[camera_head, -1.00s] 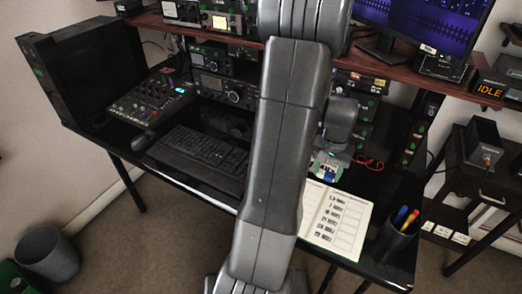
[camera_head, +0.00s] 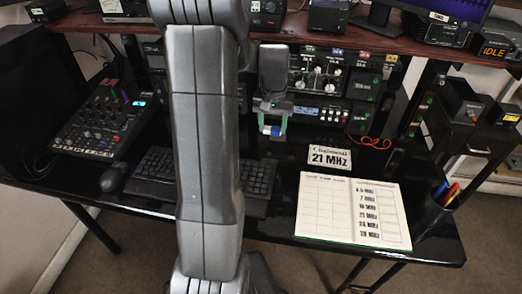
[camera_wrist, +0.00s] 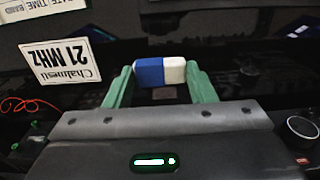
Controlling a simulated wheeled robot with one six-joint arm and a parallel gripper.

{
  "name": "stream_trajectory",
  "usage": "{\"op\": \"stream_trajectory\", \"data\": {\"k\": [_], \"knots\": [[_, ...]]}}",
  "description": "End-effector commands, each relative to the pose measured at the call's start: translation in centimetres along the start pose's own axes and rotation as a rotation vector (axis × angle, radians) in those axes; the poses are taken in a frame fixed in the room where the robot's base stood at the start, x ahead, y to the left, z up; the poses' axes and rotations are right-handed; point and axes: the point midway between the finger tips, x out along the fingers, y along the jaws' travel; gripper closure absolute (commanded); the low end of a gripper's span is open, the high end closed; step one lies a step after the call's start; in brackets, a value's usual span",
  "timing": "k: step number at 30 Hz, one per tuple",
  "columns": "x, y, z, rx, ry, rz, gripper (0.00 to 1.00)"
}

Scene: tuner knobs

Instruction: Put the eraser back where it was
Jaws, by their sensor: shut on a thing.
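The eraser (camera_wrist: 150,73) is a small block, blue at one end and white at the other. It sits between the green fingers of my gripper (camera_wrist: 161,76) in the wrist view. My gripper is shut on it. In the head view my gripper (camera_head: 275,124) points down in front of the radio stack, left of the 21 MHz card (camera_head: 329,156), with the eraser (camera_head: 267,130) at its tips. It appears to be above the black desk; the exact height is unclear. A faint brownish rectangle (camera_wrist: 168,93) shows beside the eraser in the wrist view.
An open logbook (camera_head: 328,207) lies on the desk (camera_head: 270,222) in front of the card. A keyboard (camera_head: 258,178) is at left, partly behind my arm. A pen cup (camera_head: 433,211) stands right. Dark desk shows between keyboard and card.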

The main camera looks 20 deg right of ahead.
Motion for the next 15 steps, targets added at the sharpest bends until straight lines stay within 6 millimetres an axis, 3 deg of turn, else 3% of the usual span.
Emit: {"op": "stream_trajectory", "data": {"k": [6,15], "knots": [[4.3,0.0,0.1,0.000,-0.006,0.000,0.68],[7.0,0.0,0.1,0.000,-0.004,0.000,0.68]]}}
